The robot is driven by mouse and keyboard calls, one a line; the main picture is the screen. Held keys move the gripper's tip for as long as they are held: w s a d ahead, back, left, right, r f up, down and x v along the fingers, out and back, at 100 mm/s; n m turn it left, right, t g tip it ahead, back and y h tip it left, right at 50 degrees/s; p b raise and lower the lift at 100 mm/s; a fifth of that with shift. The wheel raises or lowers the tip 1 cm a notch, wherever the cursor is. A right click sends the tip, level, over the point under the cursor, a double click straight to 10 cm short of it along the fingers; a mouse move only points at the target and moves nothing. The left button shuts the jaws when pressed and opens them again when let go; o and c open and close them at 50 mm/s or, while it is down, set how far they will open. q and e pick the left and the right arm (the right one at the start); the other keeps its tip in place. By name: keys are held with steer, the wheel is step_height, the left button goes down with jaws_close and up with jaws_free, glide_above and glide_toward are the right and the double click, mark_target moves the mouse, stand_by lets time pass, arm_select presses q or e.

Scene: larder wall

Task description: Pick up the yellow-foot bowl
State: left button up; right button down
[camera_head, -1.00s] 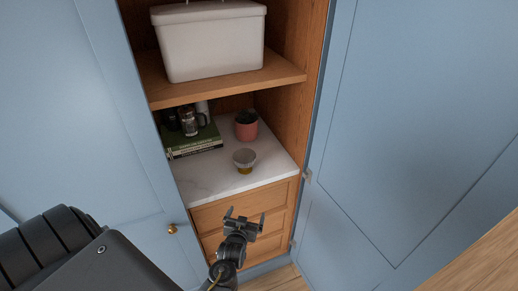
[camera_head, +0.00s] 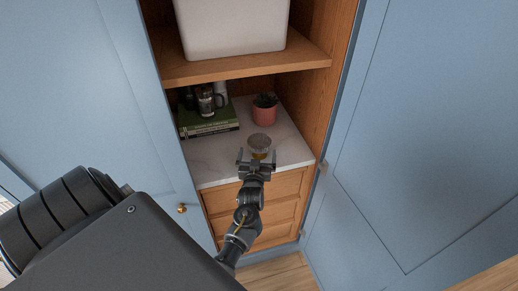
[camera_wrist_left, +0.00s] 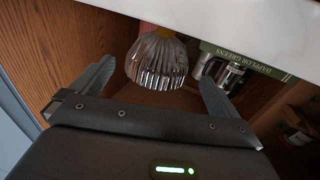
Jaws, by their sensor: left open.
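The yellow-foot bowl (camera_head: 259,141) stands upright on the white marble shelf (camera_head: 208,165), near its front right. It is a small ribbed bowl with a yellowish foot, partly covered by my gripper in the head view. My left gripper (camera_head: 257,160) is open and empty just in front of the bowl, near the shelf's front edge. In the left wrist view, which is upside down, the bowl (camera_wrist_left: 157,60) appears between the two spread fingers of the left gripper (camera_wrist_left: 157,75), beyond the jaw. I cannot tell whether a finger touches it. My right gripper is not in view.
A pink pot with a plant (camera_head: 264,112) stands behind the bowl. Green books (camera_head: 210,123) with a glass press (camera_head: 206,101) on top lie to the left. A wooden shelf (camera_head: 240,66) with a white bin (camera_head: 232,28) hangs above. Blue doors (camera_head: 430,130) flank the opening.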

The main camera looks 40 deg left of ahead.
mark_target(260, 140)
arm_select(q)
steer(key=shift+w+a+f, duration=0.15)
steer(key=shift+w+a, duration=0.15)
steer(key=shift+w, duration=0.1)
steer(key=shift+a, duration=0.1)
steer(key=b+x, duration=0.3)
steer(key=x, duration=0.1)
steer(key=shift+w+f, duration=0.1)
steer(key=shift+w, duration=0.25)
steer(key=shift+w+a, duration=0.1)
steer(key=shift+w, duration=0.1)
steer(key=shift+s, duration=0.1)
steer(key=c, duration=1.1)
steer(key=shift+r, duration=0.25)
step_height(260, 140, up, 10)
steer(key=shift+f+b, duration=0.1)
steer(key=shift+b, duration=0.8)
